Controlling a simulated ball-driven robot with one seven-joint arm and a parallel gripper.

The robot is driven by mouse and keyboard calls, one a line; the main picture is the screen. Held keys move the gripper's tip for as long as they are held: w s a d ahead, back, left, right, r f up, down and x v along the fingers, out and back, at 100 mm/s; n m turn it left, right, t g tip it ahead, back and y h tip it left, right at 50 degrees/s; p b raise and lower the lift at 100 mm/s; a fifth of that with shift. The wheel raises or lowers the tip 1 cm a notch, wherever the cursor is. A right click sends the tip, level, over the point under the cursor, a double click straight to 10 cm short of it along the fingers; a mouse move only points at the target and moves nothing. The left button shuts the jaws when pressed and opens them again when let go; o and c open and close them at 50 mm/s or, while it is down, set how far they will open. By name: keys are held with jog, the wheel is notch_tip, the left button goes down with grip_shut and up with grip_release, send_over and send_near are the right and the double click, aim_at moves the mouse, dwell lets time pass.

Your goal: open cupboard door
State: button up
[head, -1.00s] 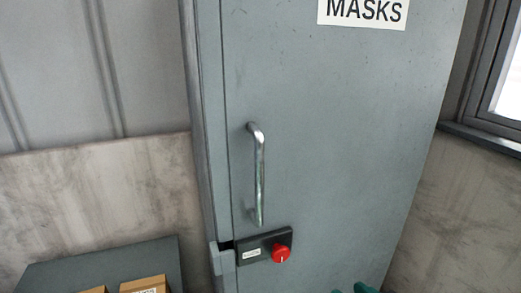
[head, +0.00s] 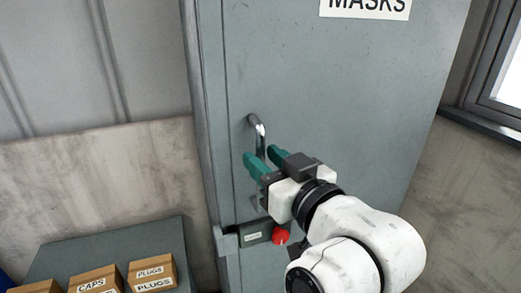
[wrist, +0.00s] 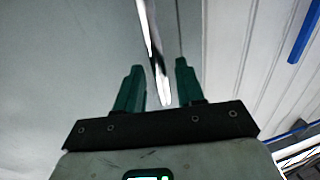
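The grey cupboard door (head: 340,90) stands closed in its frame, with a white "MASKS" label at the top. Its vertical silver bar handle (head: 256,128) is near the left edge; its middle is hidden behind my fingers. A red knob (head: 281,236) sits on a dark latch plate (head: 254,234) below the handle, partly beside my arm. My gripper (head: 268,160) is at the handle, its green fingers apart. In the wrist view the handle (wrist: 156,60) runs between the two open fingers (wrist: 157,84), with gaps visible; I cannot tell whether either touches it.
A grey surface (head: 110,252) at the lower left holds cardboard boxes, including one labelled "PLUGS" (head: 152,272). A wall lies left of the cupboard. A window (head: 505,75) with a dark sill is at the right.

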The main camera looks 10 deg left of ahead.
jog(key=shift+x, duration=1.05)
grip_shut()
